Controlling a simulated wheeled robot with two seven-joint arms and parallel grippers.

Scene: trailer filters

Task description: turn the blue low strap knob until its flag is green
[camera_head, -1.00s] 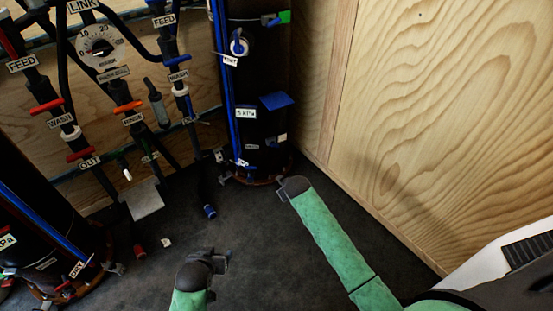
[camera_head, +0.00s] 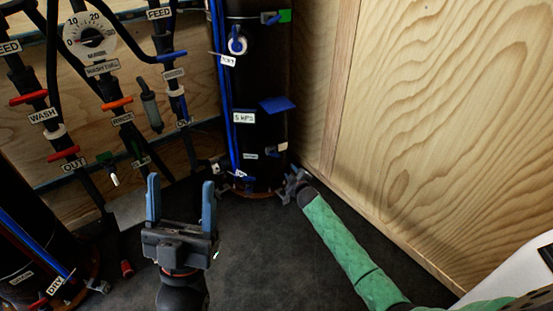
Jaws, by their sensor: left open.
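The dark column with blue stripes (camera_head: 262,70) stands at the back centre. Low on it, on its right side, is a small strap fitting (camera_head: 271,149) with a pale, whitish flag (camera_head: 283,147); the knob itself is too small and dark to make out clearly. My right gripper (camera_head: 291,178) is at the column's foot on the right, below that fitting and apart from it as far as I can tell; its jaws are unclear. My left gripper (camera_head: 181,200) is open and empty, with its two blue-grey fingers pointing up, left of the column's foot.
A higher strap on the column has a green flag (camera_head: 285,15). A blue plate (camera_head: 278,104) juts from the column's front. A wooden wall (camera_head: 430,120) closes the right side. Pipes with coloured valve handles (camera_head: 117,104) and a gauge stand left.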

